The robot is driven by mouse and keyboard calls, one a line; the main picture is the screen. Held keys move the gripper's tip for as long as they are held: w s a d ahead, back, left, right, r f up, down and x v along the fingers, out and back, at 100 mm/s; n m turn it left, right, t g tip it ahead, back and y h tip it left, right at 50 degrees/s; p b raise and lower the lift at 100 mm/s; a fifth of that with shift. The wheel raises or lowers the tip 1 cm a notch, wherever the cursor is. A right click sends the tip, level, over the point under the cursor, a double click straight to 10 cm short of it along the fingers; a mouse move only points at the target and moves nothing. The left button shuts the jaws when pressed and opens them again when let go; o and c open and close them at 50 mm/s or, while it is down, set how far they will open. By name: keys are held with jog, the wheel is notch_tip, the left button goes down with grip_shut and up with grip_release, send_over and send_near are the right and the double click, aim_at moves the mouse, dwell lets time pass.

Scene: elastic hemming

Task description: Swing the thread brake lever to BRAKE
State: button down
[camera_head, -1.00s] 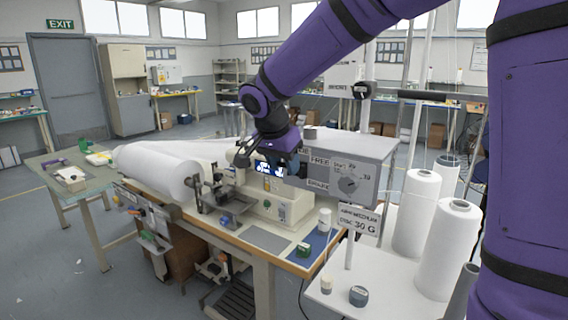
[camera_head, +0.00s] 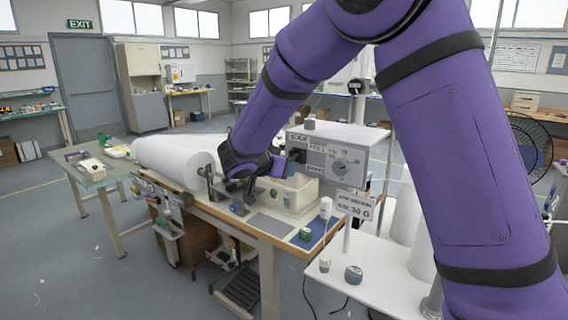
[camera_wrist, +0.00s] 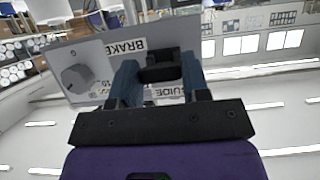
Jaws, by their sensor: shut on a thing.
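The grey thread brake box (camera_head: 352,168) stands above the machine's right end, with a round dial on its front. In the wrist view, the box's grey panel (camera_wrist: 95,65) appears with its dial and a BRAKE label (camera_wrist: 127,46). My gripper (camera_wrist: 155,80) has its blue fingers on either side of a black lever handle (camera_wrist: 160,70) and is shut on it, close to the BRAKE label. In the head view, my gripper (camera_head: 279,166) reaches the box's left side.
The sewing machine (camera_head: 292,198) and white roll (camera_head: 172,160) lie below and left of my gripper. A sign (camera_head: 354,205) on a post and white thread cones (camera_head: 406,220) stand at right. Open floor lies at front left.

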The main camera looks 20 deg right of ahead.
jog(key=shift+w+d+f+t+h, duration=0.1)
jog(key=shift+d+f+t+h, duration=0.05)
jog(key=shift+f+t+h, duration=0.5)
jog(key=shift+w+d+f+t+h, duration=0.1)
jog(key=shift+f+t+h, duration=0.35)
jog(key=shift+h, duration=0.3)
jog(key=c, duration=0.6)
grip_release()
jog(key=v, duration=1)
jog(key=shift+s+a, duration=0.2)
jog(key=shift+a, duration=0.1)
